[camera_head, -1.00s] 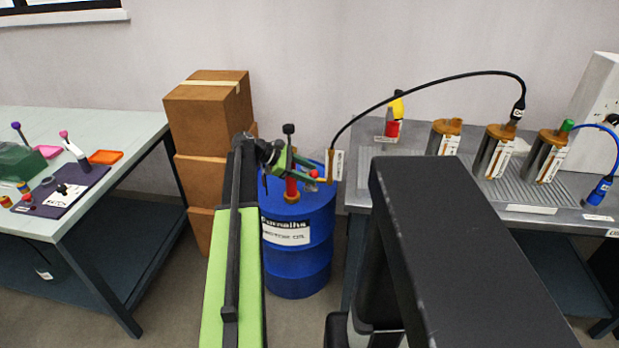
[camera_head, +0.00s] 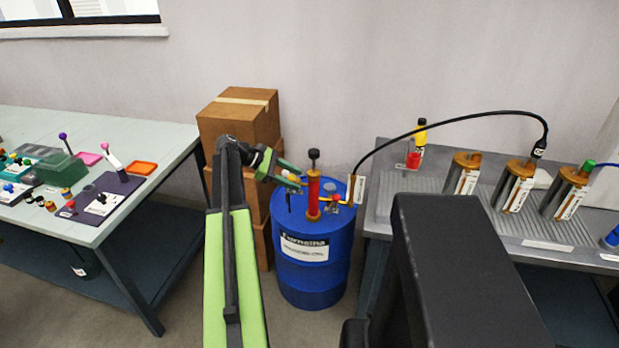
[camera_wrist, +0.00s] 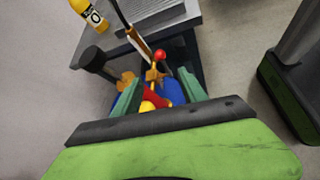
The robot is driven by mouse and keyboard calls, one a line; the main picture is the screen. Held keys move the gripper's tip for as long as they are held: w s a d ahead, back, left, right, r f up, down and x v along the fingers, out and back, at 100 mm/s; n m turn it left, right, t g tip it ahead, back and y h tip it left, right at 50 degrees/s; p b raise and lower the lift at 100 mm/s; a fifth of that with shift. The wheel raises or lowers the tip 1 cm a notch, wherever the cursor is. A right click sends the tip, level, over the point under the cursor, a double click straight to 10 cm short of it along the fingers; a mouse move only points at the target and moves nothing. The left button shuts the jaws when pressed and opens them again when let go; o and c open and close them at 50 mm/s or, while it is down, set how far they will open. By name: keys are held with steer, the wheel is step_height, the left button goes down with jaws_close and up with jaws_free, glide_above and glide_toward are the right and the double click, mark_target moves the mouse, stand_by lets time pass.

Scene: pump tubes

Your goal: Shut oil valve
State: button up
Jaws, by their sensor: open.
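A blue drum (camera_head: 312,262) stands on the floor with a red hand pump (camera_head: 313,194) upright on its top. A brass valve (camera_head: 335,206) sits on the outlet pipe to the right of the pump body. In the wrist view the brass valve (camera_wrist: 154,76) shows beyond the fingers with a red ball knob (camera_wrist: 160,56) above it. My gripper (camera_head: 294,175) is just left of the pump in the head view. In the wrist view my gripper (camera_wrist: 160,82) has its green fingers spread, with the red pump body (camera_wrist: 157,97) partly visible between them. I cannot tell the valve's setting.
A grey bench (camera_head: 392,208) with several metal cylinders stands right of the drum, joined to it by a black hose (camera_head: 455,119). Stacked cardboard boxes (camera_head: 238,124) stand behind left. A table (camera_head: 95,236) with small items is at the left.

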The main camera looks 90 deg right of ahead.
steer(key=shift+v, duration=1)
